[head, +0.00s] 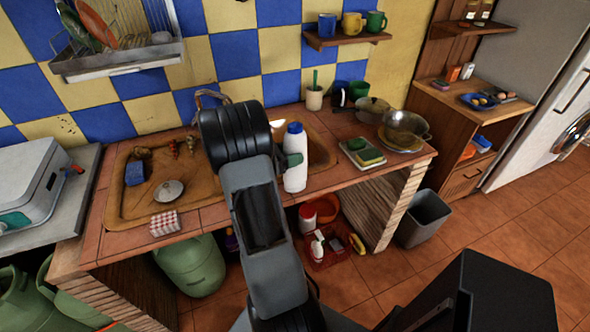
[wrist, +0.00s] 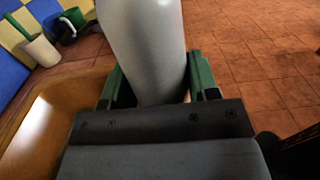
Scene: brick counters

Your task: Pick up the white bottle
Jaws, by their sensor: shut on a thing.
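The white bottle (head: 296,168) with a blue cap stands out in the middle of the head view, in front of the counter's sink area. My gripper (head: 290,160) is at its side, with a green finger against it. In the wrist view the white bottle (wrist: 146,50) fills the space between the two green fingers of my gripper (wrist: 153,85). The gripper is shut on it. The bottle looks nearly upright in the head view. Its cap is out of the wrist view.
The tiled counter (head: 210,217) holds a sponge dish (head: 362,153), a pan (head: 372,108) and a metal colander (head: 404,128). A white cup (head: 314,98) stands near the wall. A red crate (head: 330,256) with bottles sits below.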

